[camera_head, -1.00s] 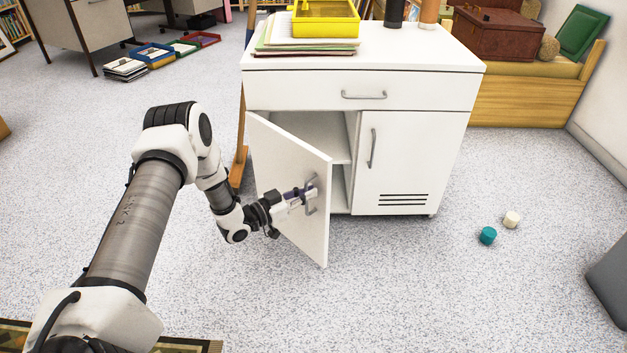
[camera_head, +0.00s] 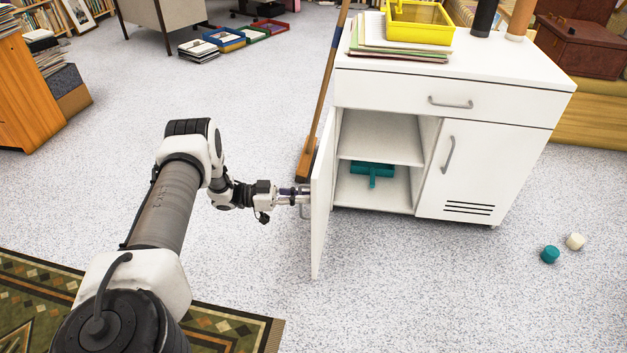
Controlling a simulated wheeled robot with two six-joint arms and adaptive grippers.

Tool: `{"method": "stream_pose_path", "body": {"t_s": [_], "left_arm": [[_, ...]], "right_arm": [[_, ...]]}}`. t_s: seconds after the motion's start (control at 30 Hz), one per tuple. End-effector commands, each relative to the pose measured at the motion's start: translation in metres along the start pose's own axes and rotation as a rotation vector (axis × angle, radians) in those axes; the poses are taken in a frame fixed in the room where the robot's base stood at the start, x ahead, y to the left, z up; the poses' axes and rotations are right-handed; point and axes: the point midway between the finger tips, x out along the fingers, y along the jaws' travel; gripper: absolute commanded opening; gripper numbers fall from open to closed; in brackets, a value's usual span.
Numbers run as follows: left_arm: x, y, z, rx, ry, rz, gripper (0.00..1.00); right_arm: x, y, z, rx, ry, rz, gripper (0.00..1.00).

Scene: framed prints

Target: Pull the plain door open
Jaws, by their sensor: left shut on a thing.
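The plain door (camera_head: 322,200) is the left door of the white cabinet (camera_head: 380,105). It stands wide open, seen nearly edge-on, swung out toward me. My left gripper (camera_head: 300,198) is at the door's left side, shut on its handle (camera_head: 305,210), which is mostly hidden by the fingers and the door edge. The open compartment shows a shelf (camera_head: 380,138) and a teal object (camera_head: 373,172) on the lower level. The right door (camera_head: 478,172), with dark vent slots, is closed. My right gripper is not in view.
A broom (camera_head: 318,120) stands just behind the open door. A yellow tray (camera_head: 420,22) and papers lie on the cabinet top. Teal and cream cylinders (camera_head: 550,254) lie on the floor at right. A patterned rug (camera_head: 215,325) is at lower left. Floor before the cabinet is clear.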

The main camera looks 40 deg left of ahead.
Motion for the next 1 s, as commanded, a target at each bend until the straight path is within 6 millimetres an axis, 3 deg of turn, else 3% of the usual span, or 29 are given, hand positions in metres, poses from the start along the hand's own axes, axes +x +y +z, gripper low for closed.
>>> {"method": "stream_pose_path", "body": {"t_s": [0.2, 0.57, 0.67, 1.0], "left_arm": [[-0.0109, -0.0035, 0.0005, -0.001, -0.001, 0.001, 0.00], [-0.0121, -0.0040, 0.0007, -0.002, -0.001, 0.001, 0.00], [-0.0120, -0.0040, 0.0007, -0.002, -0.001, 0.000, 0.33], [-0.0136, -0.0046, 0.0003, 0.000, 0.000, -0.001, 0.35]], "right_arm": [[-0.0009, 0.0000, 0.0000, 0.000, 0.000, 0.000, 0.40], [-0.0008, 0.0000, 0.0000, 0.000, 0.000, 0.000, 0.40], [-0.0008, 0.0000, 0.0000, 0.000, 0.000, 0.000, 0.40], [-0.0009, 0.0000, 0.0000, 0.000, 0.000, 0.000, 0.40]]}}
